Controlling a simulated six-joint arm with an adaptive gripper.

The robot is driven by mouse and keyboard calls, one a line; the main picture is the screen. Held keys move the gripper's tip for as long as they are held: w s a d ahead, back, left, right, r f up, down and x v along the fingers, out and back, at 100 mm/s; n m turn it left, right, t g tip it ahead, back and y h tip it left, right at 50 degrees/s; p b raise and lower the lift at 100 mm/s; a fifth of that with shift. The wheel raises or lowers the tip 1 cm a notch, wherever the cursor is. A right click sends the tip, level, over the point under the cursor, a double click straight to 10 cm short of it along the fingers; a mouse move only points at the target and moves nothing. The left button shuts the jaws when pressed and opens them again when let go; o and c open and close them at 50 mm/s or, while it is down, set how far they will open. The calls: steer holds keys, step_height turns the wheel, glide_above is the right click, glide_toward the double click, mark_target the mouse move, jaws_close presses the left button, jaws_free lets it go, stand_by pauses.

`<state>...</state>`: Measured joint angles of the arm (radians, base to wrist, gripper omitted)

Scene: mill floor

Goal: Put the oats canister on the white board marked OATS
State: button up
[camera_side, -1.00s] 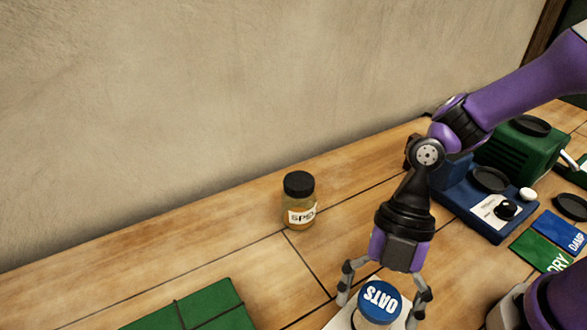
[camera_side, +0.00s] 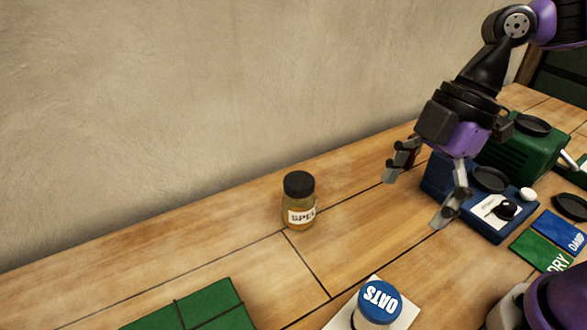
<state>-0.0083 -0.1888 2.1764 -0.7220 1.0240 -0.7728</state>
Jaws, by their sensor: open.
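The oats canister (camera_side: 377,305) has a blue lid with OATS in white letters and a pale body. It stands upright on the white board (camera_side: 405,313) at the bottom of the side view. The canister hides much of the board, including any marking, and the frame cuts off its near part. My gripper (camera_side: 420,200) is open and empty. It is raised above and behind the canister, clear of it, in front of the blue machine.
A green box (camera_side: 200,308) lies at lower left. A blue machine (camera_side: 475,205), a green machine (camera_side: 522,150) and green and blue cards (camera_side: 541,250) are at right. The middle of the table is clear.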

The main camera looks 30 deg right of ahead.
steer(key=d+r+m+t+h, duration=0.2)
steer(key=d+m+t+h, duration=0.2)
steer(key=d+m, duration=0.6)
steer(key=m+t, duration=0.1)
steer(key=m, duration=0.5)
steer(key=shift+s+d+t, duration=0.15)
steer(key=shift+s+t, duration=0.15)
